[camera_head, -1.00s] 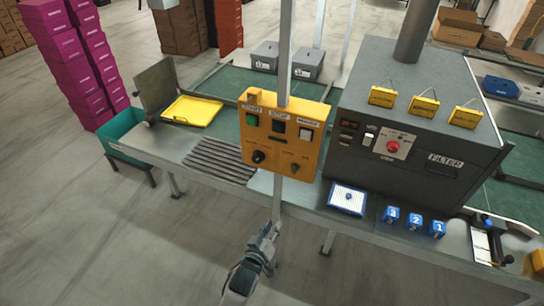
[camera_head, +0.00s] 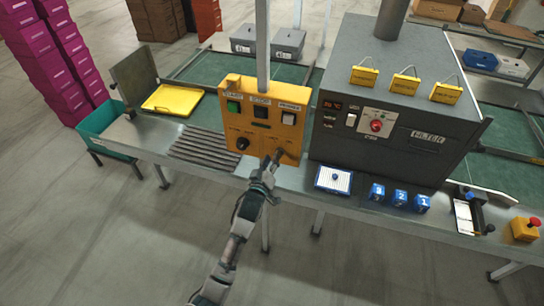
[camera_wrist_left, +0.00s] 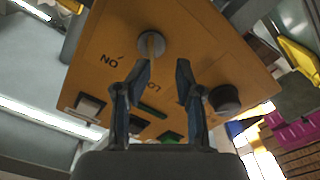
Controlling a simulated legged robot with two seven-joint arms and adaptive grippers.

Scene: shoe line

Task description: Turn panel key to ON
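The yellow panel (camera_head: 258,118) stands on a post at the table's front edge. It bears green, black and white buttons, a black knob (camera_head: 243,143) and, at lower right, a key switch mostly hidden by my gripper. My left gripper (camera_head: 277,156) is at that lower right part. In the left wrist view the panel (camera_wrist_left: 190,30) appears turned over, with the key (camera_wrist_left: 152,44) in a round lock and an "ON" mark beside it. My left gripper (camera_wrist_left: 161,68) is open, its fingertips just short of the key. Contact with the key cannot be told. My right gripper is not in view.
A dark grey machine (camera_head: 335,80) with a red knob stands right of the panel. Metal rollers (camera_head: 205,148) and a yellow tray (camera_head: 172,100) lie left.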

